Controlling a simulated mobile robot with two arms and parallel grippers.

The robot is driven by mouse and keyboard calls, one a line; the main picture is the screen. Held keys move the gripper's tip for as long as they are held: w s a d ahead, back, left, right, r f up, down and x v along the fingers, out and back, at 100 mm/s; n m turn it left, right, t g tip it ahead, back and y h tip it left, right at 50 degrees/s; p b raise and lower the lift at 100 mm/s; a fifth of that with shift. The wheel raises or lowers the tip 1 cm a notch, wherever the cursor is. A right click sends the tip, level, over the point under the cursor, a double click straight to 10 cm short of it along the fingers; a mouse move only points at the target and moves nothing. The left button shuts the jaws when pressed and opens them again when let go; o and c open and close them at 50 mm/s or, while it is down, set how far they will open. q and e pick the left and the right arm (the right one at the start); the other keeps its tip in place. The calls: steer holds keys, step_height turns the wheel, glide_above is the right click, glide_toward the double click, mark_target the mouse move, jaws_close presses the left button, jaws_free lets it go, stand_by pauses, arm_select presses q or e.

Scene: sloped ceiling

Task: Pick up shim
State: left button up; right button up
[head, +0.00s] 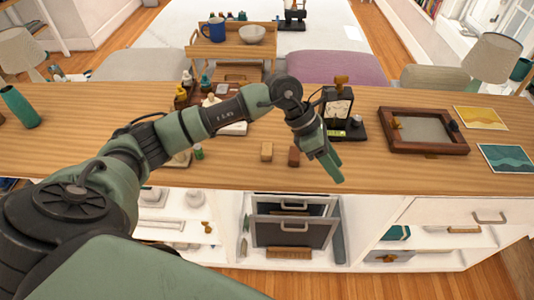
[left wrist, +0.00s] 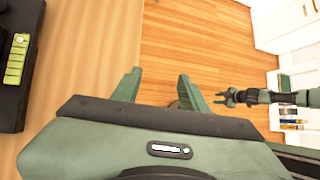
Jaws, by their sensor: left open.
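No piece can be clearly told as the shim. My left gripper (head: 338,176) is just right of the darker block, at the counter's front edge, pointing down. In the left wrist view its fingers (left wrist: 158,76) are apart, with the floor seen between them. A small brownish thing low between the fingers is too hidden to name. My right gripper (left wrist: 222,97) shows in the left wrist view, jaws apart and empty.
A black device with a dial (head: 337,107) stands behind my left gripper. A framed wooden tray (head: 422,146) and two coloured cards (head: 480,117) lie to the right. A green vase (head: 20,107) stands at far left. Open shelves (head: 290,232) are below the counter.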

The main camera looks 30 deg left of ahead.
arm_select(q)
steer(key=w+a+y, duration=0.1)
steer(key=a+y, duration=0.2)
steer(key=a, duration=0.5)
steer(key=g+y, duration=0.1)
steer(key=y, duration=0.4)
glide_above(268, 153)
steer(key=shift+w+a+r, duration=0.1)
steer(key=shift+w+r, duration=0.1)
steer(key=shift+w, duration=0.05)
steer(key=f+p, duration=0.1)
steer(key=f, duration=0.1)
steer(key=f+p, duration=0.1)
steer(key=f, duration=0.1)
steer(key=f+p, duration=0.1)
steer(key=f, duration=0.2)
steer(key=shift+s, duration=0.25)
steer(key=shift+f, duration=0.25)
jaws_close()
